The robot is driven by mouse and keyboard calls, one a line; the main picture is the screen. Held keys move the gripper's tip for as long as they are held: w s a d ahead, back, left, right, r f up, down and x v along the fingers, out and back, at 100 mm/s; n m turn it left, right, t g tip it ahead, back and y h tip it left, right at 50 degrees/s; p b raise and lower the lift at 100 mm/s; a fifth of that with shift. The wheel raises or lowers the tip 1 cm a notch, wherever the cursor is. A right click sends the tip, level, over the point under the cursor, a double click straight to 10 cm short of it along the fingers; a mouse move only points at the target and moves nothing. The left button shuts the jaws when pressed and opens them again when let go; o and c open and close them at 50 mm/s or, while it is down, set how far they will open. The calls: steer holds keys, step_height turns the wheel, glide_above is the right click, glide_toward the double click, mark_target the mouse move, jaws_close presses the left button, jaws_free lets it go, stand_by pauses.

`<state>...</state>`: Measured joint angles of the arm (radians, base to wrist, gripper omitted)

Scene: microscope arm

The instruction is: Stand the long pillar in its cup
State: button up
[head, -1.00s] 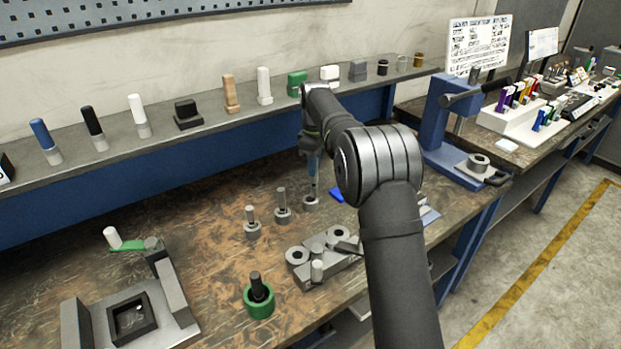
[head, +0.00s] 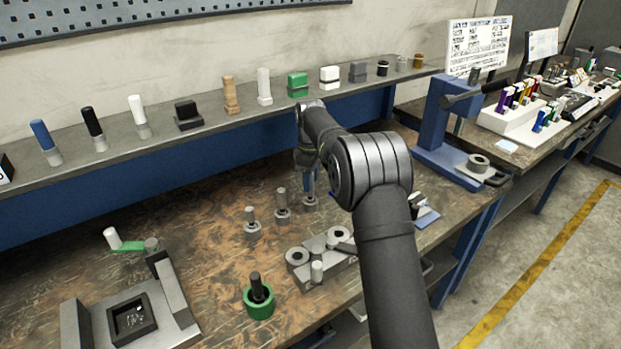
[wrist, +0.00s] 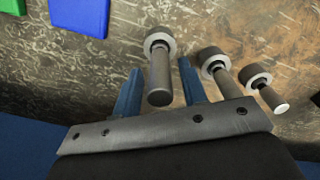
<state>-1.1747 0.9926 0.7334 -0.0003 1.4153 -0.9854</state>
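Three grey pillars stand upright in round grey cups on the bench in the head view: a left one (head: 250,216), a middle one (head: 282,198) and a right one whose cup (head: 310,204) shows below my gripper (head: 308,180). In the wrist view, my gripper (wrist: 160,88) is open, its blue fingers on either side of the nearest pillar (wrist: 160,78), with narrow gaps visible on both sides. That pillar looks the longest, and its cup (wrist: 160,36) is beyond the fingertips. I cannot tell for sure which one the task calls long.
A green cup (head: 259,308) with a dark pillar stands near the front. A grey block with round holders (head: 310,277) is beside it. A square fixture (head: 90,320) is at front left. A shelf (head: 216,120) with several small parts runs behind the arm.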

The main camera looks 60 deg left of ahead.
steer(key=shift+r, duration=0.15)
step_height(320, 180, up, 12)
stand_by(0.6)
step_height(320, 180, down, 13)
steer(key=shift+r, duration=0.2)
step_height(320, 180, up, 3)
steer(key=shift+f, duration=0.15)
steer(key=shift+r, duration=0.55)
steer(key=shift+f, duration=0.1)
